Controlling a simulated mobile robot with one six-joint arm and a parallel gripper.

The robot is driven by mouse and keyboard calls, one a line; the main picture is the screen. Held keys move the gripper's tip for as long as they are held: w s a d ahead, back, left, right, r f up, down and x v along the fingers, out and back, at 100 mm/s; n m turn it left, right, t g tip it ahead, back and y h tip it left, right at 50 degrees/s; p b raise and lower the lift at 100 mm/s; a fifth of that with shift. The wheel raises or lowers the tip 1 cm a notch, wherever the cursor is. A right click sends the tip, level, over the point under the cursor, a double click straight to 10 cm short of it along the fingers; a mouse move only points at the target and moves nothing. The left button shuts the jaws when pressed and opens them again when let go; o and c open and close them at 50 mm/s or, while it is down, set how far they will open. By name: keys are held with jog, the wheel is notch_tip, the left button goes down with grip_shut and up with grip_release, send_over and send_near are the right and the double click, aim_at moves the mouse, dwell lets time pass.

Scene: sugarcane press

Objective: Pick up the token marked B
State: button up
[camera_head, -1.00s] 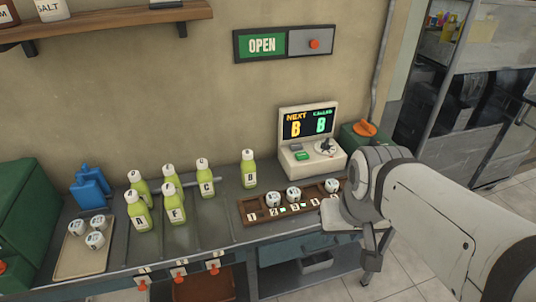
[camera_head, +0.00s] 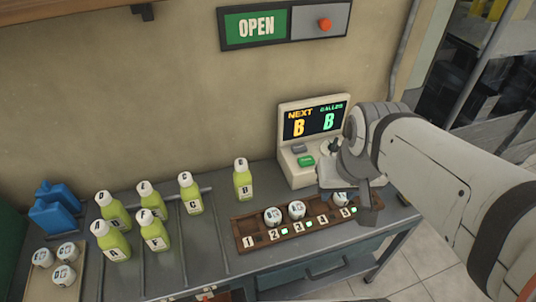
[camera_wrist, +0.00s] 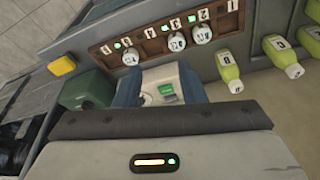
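Three white tokens stand in a brown wooden rack (camera_head: 262,243) numbered from 1: one token (camera_head: 273,216) behind 2, one (camera_head: 296,209) behind 3, one (camera_head: 340,199) near the 5 end. They also show in the wrist view: near the 5 end (camera_wrist: 130,57), by 3 (camera_wrist: 176,41), by 2 (camera_wrist: 202,33). Their markings are too small to read, so I cannot tell which is B. My gripper (camera_head: 348,190) hangs above the rack's right end and partly hides the rightmost token. In the wrist view my gripper (camera_wrist: 160,74) has its blue-grey fingers apart, with nothing between them.
A beige terminal (camera_head: 298,173) behind the rack reads NEXT B, CALLED B. A green bottle marked B (camera_head: 242,181) stands left of it; several more bottles (camera_head: 157,234) stand further left. A tray (camera_head: 39,282) holds three similar white tokens.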

jog(key=shift+o, duration=0.8)
jog(key=shift+w+f, duration=0.1)
jog(key=o, duration=0.6)
jog(key=w+a+f+n, duration=0.1)
jog(key=w+f, duration=0.1)
jog(key=w+a+f+n+b, duration=0.1)
jog(key=w+f, duration=0.1)
jog(key=w+a+f+n+g+b, duration=0.1)
jog(key=f, duration=0.1)
jog(key=shift+w, duration=0.4)
jog(key=n+g+b, duration=0.2)
jog(key=n+b, duration=0.1)
jog(key=n, duration=0.2)
send_over(273, 214)
notch_tip(273, 214, down, 11)
jog(key=shift+n, duration=0.3)
jog(key=shift+f, duration=4.6)
